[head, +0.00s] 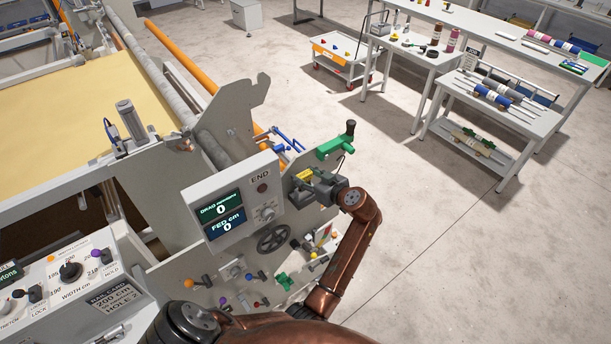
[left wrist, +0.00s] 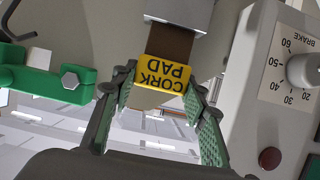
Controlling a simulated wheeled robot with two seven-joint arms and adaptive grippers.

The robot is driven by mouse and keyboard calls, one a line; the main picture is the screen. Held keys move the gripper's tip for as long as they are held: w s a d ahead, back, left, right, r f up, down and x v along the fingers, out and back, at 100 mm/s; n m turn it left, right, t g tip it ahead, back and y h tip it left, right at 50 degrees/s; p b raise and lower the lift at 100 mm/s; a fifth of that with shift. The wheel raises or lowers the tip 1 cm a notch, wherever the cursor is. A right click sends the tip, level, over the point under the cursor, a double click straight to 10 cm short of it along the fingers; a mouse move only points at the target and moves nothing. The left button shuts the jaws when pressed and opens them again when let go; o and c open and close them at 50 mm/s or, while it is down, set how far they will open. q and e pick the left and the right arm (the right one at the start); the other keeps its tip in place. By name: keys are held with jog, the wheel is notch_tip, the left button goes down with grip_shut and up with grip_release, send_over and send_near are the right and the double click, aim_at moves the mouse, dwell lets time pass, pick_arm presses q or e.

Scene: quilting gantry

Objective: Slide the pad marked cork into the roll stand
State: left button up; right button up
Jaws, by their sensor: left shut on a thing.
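The cork pad has a yellow end marked CORK PAD (left wrist: 165,82) and a brown body above it in the left wrist view. Its yellow part (head: 303,173) shows small in the head view. My left gripper (head: 313,184) is shut on the pad, with a green-lined finger on each side of it in the left wrist view (left wrist: 163,100). The brown body meets a light grey metal block (left wrist: 180,14); I cannot tell how deep it sits there. The roll stand seems to be the grey end plate (head: 232,122) beside the gripper. My right gripper is out of view.
A display box (head: 235,205) stands close left of the gripper; its brake knob (left wrist: 304,70) is near in the left wrist view. A green clamp (head: 335,147) is just beyond. A handwheel (head: 273,240) and levers lie below. Open floor (head: 450,240) is to the right.

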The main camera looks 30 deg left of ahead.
pick_arm(q)
jog(key=shift+f+b, duration=1)
jog(key=shift+f, duration=0.3)
jog(key=o, duration=1.3)
jog(key=shift+o, duration=0.2)
